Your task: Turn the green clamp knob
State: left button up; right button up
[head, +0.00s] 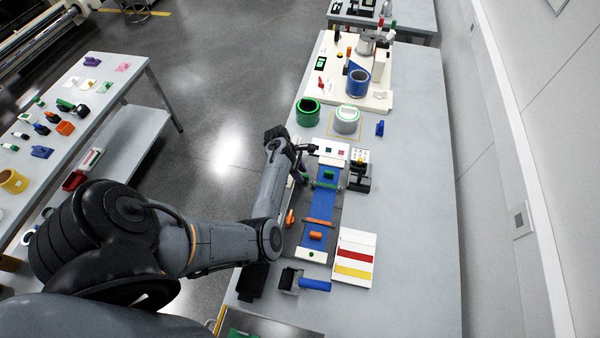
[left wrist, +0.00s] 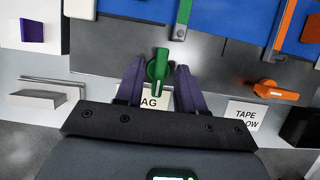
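The green clamp knob (left wrist: 158,68) shows in the left wrist view, upright between the fingertips of my left gripper (left wrist: 159,80). The two purple fingers stand on either side of the knob, with a narrow gap visible at each side, so the gripper is open around it. In the head view my left gripper (head: 302,170) is at the left edge of the fixture with the blue strip (head: 320,205). There the arm and gripper hide the green knob. My right gripper is in neither view.
An orange knob (left wrist: 275,90) sits to the right of the green one, above a label reading partly "TAPE". A green bar (head: 325,185) crosses the blue strip. A white panel with red and yellow bars (head: 355,257) lies beside the fixture. The table's right side is clear.

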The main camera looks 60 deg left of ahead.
pick_arm(q)
jog(key=shift+f, duration=0.15)
grip_shut()
jog(key=shift+m+p, duration=0.3)
jog(key=shift+m, duration=0.1)
jog(key=shift+w+m+g+p, duration=0.1)
jog(key=shift+m+g+p, duration=0.4)
jog(key=shift+m, duration=0.5)
jog(key=m+g+h+p, duration=0.1)
jog(key=m, duration=0.2)
jog(key=shift+a+m, duration=0.1)
jog(key=shift+m, duration=0.2)
jog(key=m+g, duration=0.2)
jog(key=m, duration=0.3)
jog(key=shift+w, duration=0.2)
jog(key=m+g, duration=0.1)
jog(key=m, duration=0.2)
jog(key=m+g+y, duration=0.1)
jog(key=m, duration=0.2)
jog(key=shift+w, duration=0.15)
jog(key=shift+m, duration=0.4)
